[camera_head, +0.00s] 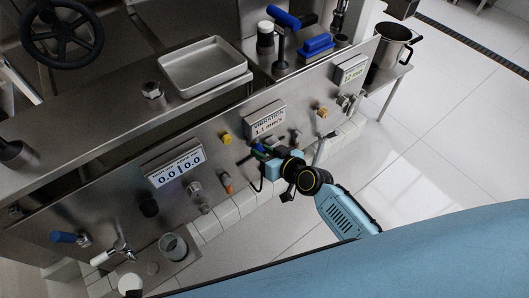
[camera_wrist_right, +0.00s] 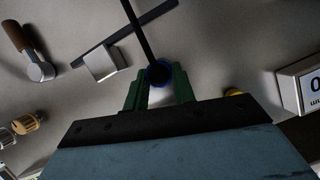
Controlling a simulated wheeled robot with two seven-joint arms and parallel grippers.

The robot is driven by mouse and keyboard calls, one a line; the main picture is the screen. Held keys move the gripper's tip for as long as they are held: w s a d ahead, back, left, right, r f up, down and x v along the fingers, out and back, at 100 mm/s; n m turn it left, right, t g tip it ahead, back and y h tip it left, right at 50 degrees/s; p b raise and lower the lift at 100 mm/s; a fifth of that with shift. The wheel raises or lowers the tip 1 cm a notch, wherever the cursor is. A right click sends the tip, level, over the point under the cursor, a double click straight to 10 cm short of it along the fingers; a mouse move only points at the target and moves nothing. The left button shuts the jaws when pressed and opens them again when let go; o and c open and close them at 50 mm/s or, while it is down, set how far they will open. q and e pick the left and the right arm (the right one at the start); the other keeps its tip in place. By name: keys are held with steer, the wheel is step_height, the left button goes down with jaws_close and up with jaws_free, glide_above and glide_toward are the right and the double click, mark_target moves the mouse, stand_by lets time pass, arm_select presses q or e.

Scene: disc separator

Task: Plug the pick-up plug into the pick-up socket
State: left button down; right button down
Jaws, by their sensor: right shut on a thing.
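My right gripper (camera_head: 260,151) is at the front panel, just below the vibration display, its arm coming in from the lower right. In the right wrist view its green fingers (camera_wrist_right: 158,92) are shut on the pick-up plug (camera_wrist_right: 158,73), a small dark round piece with a blue ring. A black cable runs from the plug up out of that picture; in the head view it hangs below the gripper. The plug's front end is hidden, so I cannot tell whether it touches the panel. I cannot pick out the pick-up socket. My left gripper is not in view.
The vibration display (camera_head: 265,119) is above the gripper and another display (camera_head: 174,166) is to its left. Yellow knobs (camera_head: 225,138) and an orange-handled valve (camera_head: 227,182) stick out nearby. In the wrist view a metal bracket (camera_wrist_right: 101,62) is left of the plug. The floor (camera_head: 440,120) is clear.

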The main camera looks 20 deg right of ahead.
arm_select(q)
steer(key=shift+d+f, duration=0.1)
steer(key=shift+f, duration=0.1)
arm_select(e)
steer(key=shift+w+a, duration=0.25)
steer(key=shift+w, duration=0.4)
steer(key=c, duration=1.1)
jaws_free()
steer(key=shift+s, duration=0.1)
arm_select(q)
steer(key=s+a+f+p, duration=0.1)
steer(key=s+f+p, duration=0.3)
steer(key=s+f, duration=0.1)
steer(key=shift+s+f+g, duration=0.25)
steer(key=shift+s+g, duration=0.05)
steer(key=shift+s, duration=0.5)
arm_select(e)
steer(key=v, duration=0.5)
steer(key=f+v, duration=0.1)
steer(key=v, duration=1.1)
steer(key=shift+s+a+f, duration=0.1)
steer(key=shift+s+f, duration=0.1)
steer(key=shift+s, duration=0.1)
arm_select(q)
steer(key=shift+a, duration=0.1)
